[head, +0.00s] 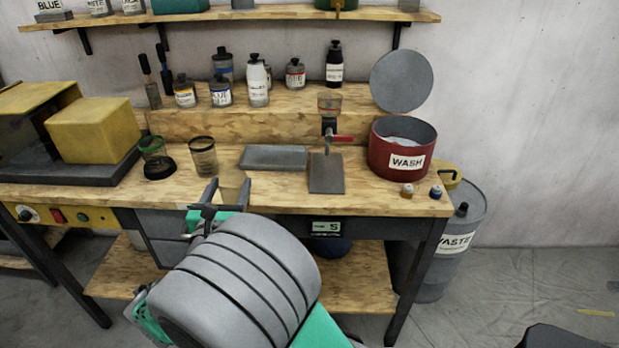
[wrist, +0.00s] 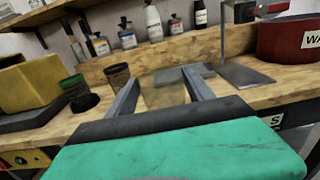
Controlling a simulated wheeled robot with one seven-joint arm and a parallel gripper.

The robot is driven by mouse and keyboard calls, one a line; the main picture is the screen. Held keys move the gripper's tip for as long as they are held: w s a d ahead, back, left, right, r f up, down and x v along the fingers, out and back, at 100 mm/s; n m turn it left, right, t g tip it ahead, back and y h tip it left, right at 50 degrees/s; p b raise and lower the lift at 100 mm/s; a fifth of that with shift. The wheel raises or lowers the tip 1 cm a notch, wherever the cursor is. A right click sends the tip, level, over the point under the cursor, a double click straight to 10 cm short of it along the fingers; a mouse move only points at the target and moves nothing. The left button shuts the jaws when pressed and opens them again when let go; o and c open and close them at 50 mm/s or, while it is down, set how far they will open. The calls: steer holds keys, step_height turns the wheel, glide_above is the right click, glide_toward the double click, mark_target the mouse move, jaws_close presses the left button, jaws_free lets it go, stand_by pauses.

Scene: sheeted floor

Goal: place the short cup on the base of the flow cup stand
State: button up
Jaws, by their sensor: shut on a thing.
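My gripper (head: 230,186) is shut on a see-through, tan-tinted short cup (head: 235,194), held at the front edge of the bench. In the wrist view the short cup (wrist: 164,93) shows between the two fingers (wrist: 160,80); its lower part is hidden by the gripper body. The flow cup stand stands right of my gripper, with a flat grey base (head: 326,175), a red handle (head: 340,138) and a small cup (head: 330,103) at its top. The base also shows in the wrist view (wrist: 245,75), to the right of the fingers. The base is bare.
A grey slab (head: 273,157) lies left of the stand. A red wash tub (head: 402,140) stands to its right, with small jars (head: 407,190) in front. A green-rimmed cup (head: 152,147) and a dark-rimmed cup (head: 203,160) stand left. Bottles (head: 258,85) line the raised shelf behind.

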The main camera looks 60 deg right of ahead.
steer(key=s+d+m+g+h+b, duration=0.2)
steer(key=s+d+m+g, duration=0.2)
steer(key=s+d+g, duration=0.65)
steer(key=d+f+t, duration=0.1)
steer(key=d, duration=0.4)
steer(key=d+f+t, duration=0.1)
steer(key=d, duration=0.4)
steer(key=d+t, duration=0.2)
steer(key=d, duration=0.4)
steer(key=shift+s+f, duration=0.25)
steer(key=shift+f, duration=0.15)
steer(key=shift+p, duration=0.3)
steer(key=shift+f, duration=0.15)
steer(key=o, duration=1.5)
steer(key=shift+a, duration=0.1)
